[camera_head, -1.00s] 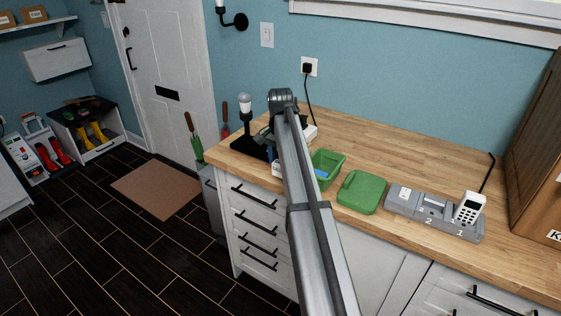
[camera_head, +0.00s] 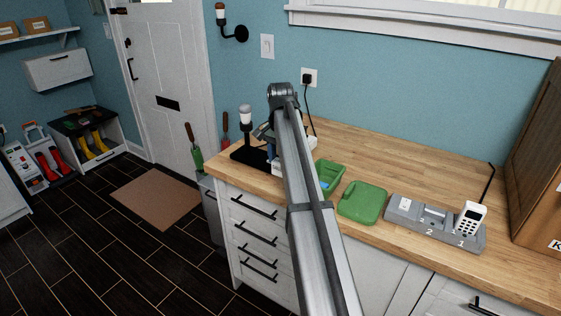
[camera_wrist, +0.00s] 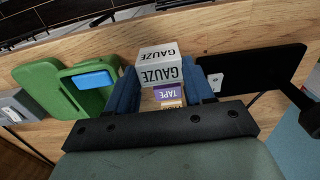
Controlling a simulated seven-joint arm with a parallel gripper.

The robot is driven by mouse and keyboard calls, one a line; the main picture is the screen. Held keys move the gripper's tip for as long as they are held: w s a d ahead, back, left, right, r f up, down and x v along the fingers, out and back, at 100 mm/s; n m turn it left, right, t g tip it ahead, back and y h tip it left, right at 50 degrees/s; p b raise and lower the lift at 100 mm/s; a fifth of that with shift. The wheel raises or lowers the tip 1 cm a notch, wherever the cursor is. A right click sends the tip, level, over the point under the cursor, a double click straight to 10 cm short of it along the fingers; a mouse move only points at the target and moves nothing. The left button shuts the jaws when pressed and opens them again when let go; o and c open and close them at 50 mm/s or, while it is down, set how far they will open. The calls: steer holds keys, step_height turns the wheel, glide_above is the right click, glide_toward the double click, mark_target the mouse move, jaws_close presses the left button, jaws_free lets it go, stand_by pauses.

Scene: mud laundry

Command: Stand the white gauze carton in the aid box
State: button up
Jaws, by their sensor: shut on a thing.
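In the wrist view the white gauze carton (camera_wrist: 158,68), with GAUZE printed on two faces, sits between the blue fingers of my gripper (camera_wrist: 162,84), which is shut on it. A purple-marked TAPE box (camera_wrist: 169,94) and an orange-brown marked box show just below it. The open green aid box (camera_wrist: 101,98) is left of the carton, apart from it, with a blue item (camera_wrist: 96,79) inside. In the head view the aid box (camera_head: 333,171) stands just right of my arm. My arm hides most of the gripper and the carton there.
The green lid (camera_head: 362,202) lies right of the aid box, then a grey numbered dock (camera_head: 434,222) with a white handset (camera_head: 470,220). A black stand with a lamp (camera_head: 246,118) is left of my gripper. The back of the wooden counter (camera_head: 400,160) is clear.

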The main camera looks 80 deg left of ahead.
steer(key=shift+r, duration=0.2)
steer(key=shift+w, duration=0.1)
steer(key=w+r, duration=0.3)
steer(key=w, duration=0.5)
steer(key=w+r, duration=0.3)
steer(key=w, duration=0.5)
steer(key=shift+w+d+f, duration=0.1)
steer(key=shift+f, duration=0.9)
steer(key=shift+w+d+f, duration=0.1)
steer(key=shift+f, duration=0.9)
steer(key=shift+f, duration=2.45)
steer(key=o, duration=0.9)
steer(key=c, duration=0.4)
